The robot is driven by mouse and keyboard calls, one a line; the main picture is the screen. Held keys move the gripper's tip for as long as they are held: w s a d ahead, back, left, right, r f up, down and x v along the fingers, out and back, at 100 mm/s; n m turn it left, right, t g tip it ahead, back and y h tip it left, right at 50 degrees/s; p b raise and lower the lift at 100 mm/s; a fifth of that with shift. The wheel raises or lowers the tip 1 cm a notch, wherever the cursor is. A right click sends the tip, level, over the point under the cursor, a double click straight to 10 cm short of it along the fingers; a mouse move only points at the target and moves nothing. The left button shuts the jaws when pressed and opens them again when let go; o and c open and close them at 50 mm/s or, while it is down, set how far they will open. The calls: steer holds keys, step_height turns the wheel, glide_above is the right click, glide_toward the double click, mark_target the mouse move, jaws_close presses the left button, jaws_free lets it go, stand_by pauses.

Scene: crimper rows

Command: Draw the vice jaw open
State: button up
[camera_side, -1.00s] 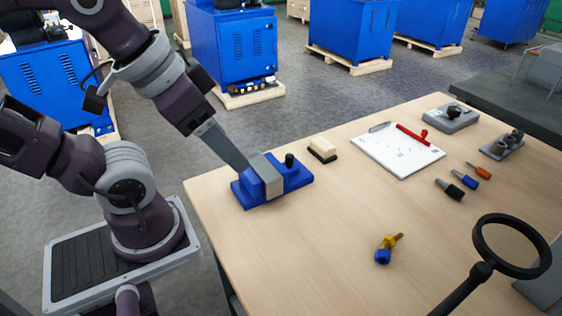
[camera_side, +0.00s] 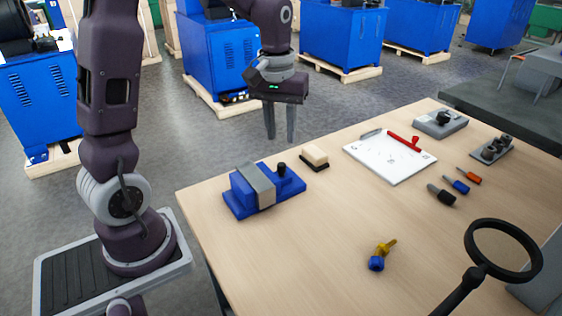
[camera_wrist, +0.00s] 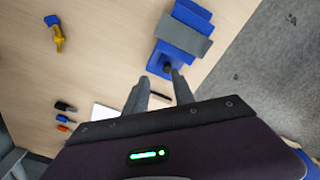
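The vice (camera_side: 236,206) is blue and sits near the table's left edge in the side view. Its grey jaw (camera_side: 262,185) is a broad block across the blue base, close beside a raised blue block. A short black knob (camera_side: 282,168) stands at the vice's right end. In the wrist view the vice (camera_wrist: 160,60) lies at the top, with the grey jaw (camera_wrist: 183,38) across it. My gripper (camera_side: 280,136) is raised above and behind the vice, pointing down. Its two fingers (camera_wrist: 158,84) are apart with nothing between them. It touches nothing.
A cream-and-black block (camera_side: 315,158) stands just right of the vice. Behind are a clipboard (camera_side: 385,164) and grey fixtures. Several coloured tools lie at the right. A yellow-and-blue piece (camera_side: 379,256) and a magnifier (camera_side: 470,270) are in front.

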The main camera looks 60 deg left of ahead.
mark_target(282, 164)
steer(key=shift+n+g, duration=0.4)
steer(key=shift+n, duration=0.2)
steer(key=a+f, duration=0.1)
steer(key=w+f, duration=0.1)
steer(key=w+a+f, duration=0.1)
steer(key=f, duration=0.1)
steer(key=shift+a, duration=0.3)
step_height(282, 164, down, 7)
steer(key=shift+f, duration=0.1)
jaws_close()
stand_by(0.4)
